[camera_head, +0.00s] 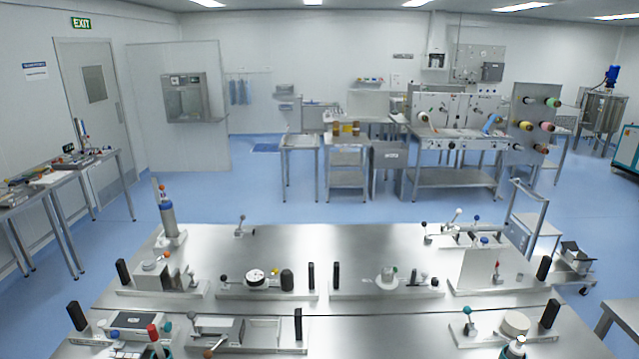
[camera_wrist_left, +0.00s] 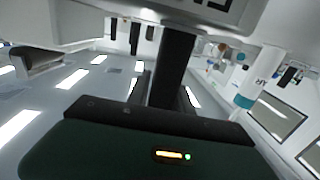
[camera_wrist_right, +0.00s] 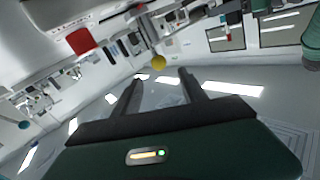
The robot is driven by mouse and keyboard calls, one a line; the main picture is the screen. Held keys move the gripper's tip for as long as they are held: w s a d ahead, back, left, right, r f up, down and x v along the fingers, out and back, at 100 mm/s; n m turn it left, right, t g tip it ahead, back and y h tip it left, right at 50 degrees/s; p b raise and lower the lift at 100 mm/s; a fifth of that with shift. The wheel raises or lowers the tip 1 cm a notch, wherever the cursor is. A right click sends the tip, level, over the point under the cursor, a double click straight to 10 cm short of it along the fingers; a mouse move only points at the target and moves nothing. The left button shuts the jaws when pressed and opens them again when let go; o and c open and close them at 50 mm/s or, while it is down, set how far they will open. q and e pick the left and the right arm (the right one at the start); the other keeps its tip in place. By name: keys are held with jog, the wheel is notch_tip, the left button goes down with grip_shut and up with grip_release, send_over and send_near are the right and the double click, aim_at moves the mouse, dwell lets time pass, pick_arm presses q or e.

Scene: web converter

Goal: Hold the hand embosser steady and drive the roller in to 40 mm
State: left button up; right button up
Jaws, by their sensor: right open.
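The head view shows several bench fixtures with black upright handles, and I cannot tell which is the hand embosser. Neither the roller's position nor a 40 mm reading can be made out. My left gripper (camera_wrist_left: 168,95) shows in the left wrist view. A thick black bar rises at its fingers toward a pale plate (camera_wrist_left: 205,12) with dark lettering; I cannot tell whether the fingers touch or grip it. My right gripper (camera_wrist_right: 160,78) is open, its two dark fingers apart with nothing visible between them. Neither gripper can be made out in the head view.
A steel bench (camera_head: 310,235) holds a dial-gauge fixture (camera_head: 257,277), a fixture with a pale round part (camera_head: 386,278) and others at both sides. Its middle strip behind them is mostly clear. A red block (camera_wrist_right: 80,40) and yellow knob (camera_wrist_right: 158,62) show in the right wrist view.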

pick_arm(q)
jog(key=o, duration=0.4)
jog(key=shift+w+r, duration=0.1)
jog(key=shift+w, duration=0.15)
jog(key=shift+s, duration=0.3)
jog(key=s, duration=0.7)
jog(key=s+d, duration=0.1)
jog(key=s, duration=0.3)
jog(key=shift+s, duration=0.15)
jog(key=shift+d, duration=0.1)
